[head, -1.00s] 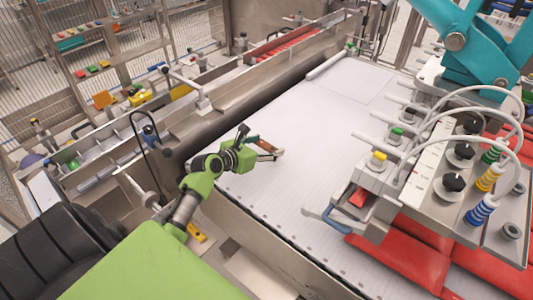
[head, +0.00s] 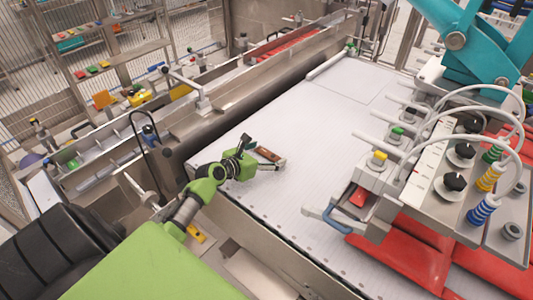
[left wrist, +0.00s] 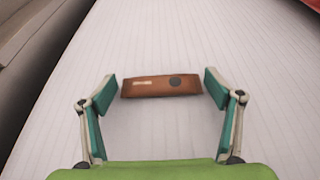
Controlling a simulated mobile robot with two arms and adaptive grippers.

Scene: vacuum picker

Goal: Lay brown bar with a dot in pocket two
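The brown bar (head: 269,155) lies on the white belt near its near-left edge. In the left wrist view the bar (left wrist: 161,86) lies crosswise, with a dark round dot right of its middle and a pale mark to the left. My left gripper (head: 265,151) is open over the belt at the bar. In the left wrist view my left gripper's fingertips (left wrist: 163,85) stand at either end of the bar, with a small gap at each side. I cannot make out pocket two. My right gripper is not in view.
The white belt (head: 310,120) is mostly clear. A vacuum tool head (head: 440,180) with knobs and hoses hangs from a teal arm on the right, above red packs (head: 405,255). A metal rail (head: 250,95) runs along the belt's far-left side.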

